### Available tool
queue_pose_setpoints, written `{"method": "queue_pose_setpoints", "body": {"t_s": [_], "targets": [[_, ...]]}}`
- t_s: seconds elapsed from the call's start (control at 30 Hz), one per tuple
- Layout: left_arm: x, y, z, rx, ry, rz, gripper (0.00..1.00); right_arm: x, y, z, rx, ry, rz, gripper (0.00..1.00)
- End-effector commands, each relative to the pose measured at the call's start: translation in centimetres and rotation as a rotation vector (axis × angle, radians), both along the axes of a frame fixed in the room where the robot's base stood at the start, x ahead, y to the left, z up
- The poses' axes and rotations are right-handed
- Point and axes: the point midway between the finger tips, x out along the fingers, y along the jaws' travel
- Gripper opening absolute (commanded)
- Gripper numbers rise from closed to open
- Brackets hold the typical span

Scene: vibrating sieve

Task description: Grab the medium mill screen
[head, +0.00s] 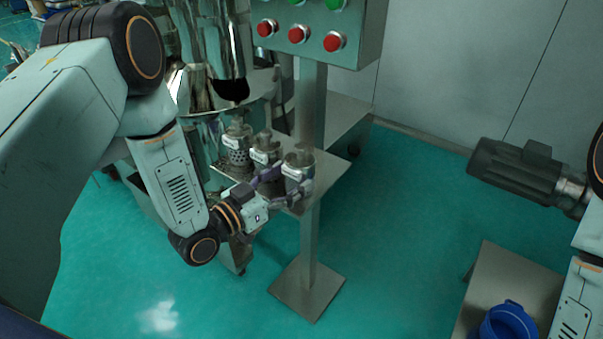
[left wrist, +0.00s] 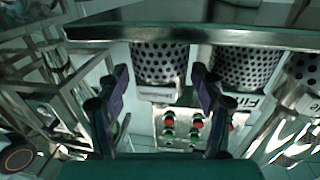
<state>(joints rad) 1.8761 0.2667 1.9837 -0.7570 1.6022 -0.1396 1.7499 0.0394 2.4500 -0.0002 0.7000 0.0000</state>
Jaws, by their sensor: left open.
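Three perforated metal mill screens stand in a row on a small metal shelf: a left one (head: 238,145), a middle one (head: 265,147) and a right one (head: 299,170). I cannot tell from the pictures which is the medium one. My left gripper (head: 283,188) is open, its fingers at either side of the right screen. In the left wrist view, which is upside down, this screen (left wrist: 160,62) appears between and beyond the fingertips (left wrist: 160,90); its label is unreadable. The neighbouring screen (left wrist: 246,66) has a label starting "Fi". A third screen (left wrist: 303,66) is cut off at the edge. My right gripper is out of view.
A control box (head: 325,25) with red and green buttons sits on a post (head: 310,110) close behind the screens. A shiny metal machine (head: 210,50) stands behind left. At right are a dark motor-like cylinder (head: 515,172) and a blue bucket (head: 507,322) on a table (head: 515,270).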

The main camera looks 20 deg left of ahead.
Motion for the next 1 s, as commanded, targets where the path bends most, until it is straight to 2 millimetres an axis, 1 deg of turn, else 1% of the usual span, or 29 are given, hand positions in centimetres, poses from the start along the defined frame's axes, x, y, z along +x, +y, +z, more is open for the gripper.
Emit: {"method": "queue_pose_setpoints", "body": {"t_s": [0.1, 0.2, 0.33, 0.53, 1.0], "targets": [[1.7, -1.0, -0.2, 0.003, -0.004, -0.005, 0.67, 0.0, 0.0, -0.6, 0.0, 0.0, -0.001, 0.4], [2.7, -1.6, -0.1, 0.003, -0.003, -0.004, 0.67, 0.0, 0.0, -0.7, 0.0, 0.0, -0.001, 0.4], [3.3, -2.0, -0.1, 0.0, -0.001, -0.001, 0.67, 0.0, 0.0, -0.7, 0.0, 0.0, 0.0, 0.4], [3.5, -2.0, -0.1, 0.001, 0.0, -0.001, 0.66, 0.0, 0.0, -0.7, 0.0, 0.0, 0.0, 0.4], [3.4, -1.9, -0.2, 0.001, 0.003, 0.0, 0.26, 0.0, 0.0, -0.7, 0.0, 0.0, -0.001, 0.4]]}}
